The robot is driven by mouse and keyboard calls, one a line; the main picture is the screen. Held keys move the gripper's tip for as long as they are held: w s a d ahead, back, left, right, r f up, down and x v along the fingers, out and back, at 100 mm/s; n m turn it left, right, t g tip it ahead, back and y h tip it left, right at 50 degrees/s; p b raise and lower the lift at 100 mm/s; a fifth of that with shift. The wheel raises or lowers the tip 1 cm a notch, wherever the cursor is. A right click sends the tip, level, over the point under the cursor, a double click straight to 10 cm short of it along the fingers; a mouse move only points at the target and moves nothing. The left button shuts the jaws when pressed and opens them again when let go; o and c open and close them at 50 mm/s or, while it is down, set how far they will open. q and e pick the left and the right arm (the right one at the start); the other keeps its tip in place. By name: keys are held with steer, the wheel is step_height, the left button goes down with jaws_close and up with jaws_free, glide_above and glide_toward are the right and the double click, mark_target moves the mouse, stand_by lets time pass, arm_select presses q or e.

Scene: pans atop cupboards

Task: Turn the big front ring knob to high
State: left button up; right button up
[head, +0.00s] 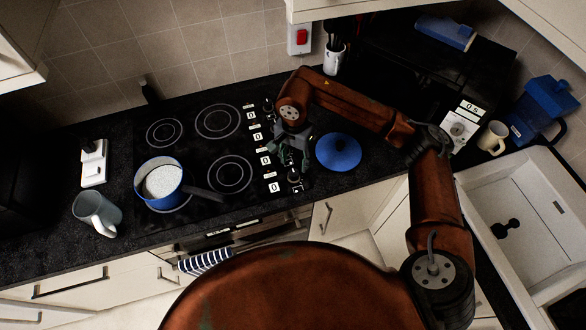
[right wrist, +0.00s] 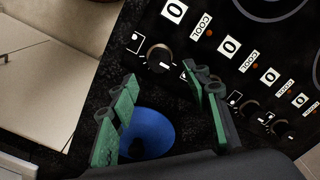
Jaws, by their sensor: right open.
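The black hob (head: 205,150) has a row of control knobs and white tiles reading 0 along its right side. My right gripper (head: 294,166) is over the front end of this row, fingers pointing down. In the right wrist view, the nearest knob (right wrist: 159,58), dark with a pale rim, is just beyond the open fingertips (right wrist: 162,80), apart from them. It also shows below the gripper in the head view (head: 294,175). The neighbouring tile (right wrist: 174,11) reads 0 and COOL. I cannot read which ring this knob serves. My left gripper is out of view.
A blue lid (head: 338,152) lies on the worktop right of the gripper; it also shows between the fingers (right wrist: 150,122). A blue pan (head: 160,184) stands on the front left ring, its handle pointing right.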

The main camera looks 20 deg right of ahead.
mark_target(294, 172)
step_height(294, 172, down, 7)
steer(key=shift+s+a+f, duration=0.1)
stand_by(0.3)
steer(key=c, duration=1.2)
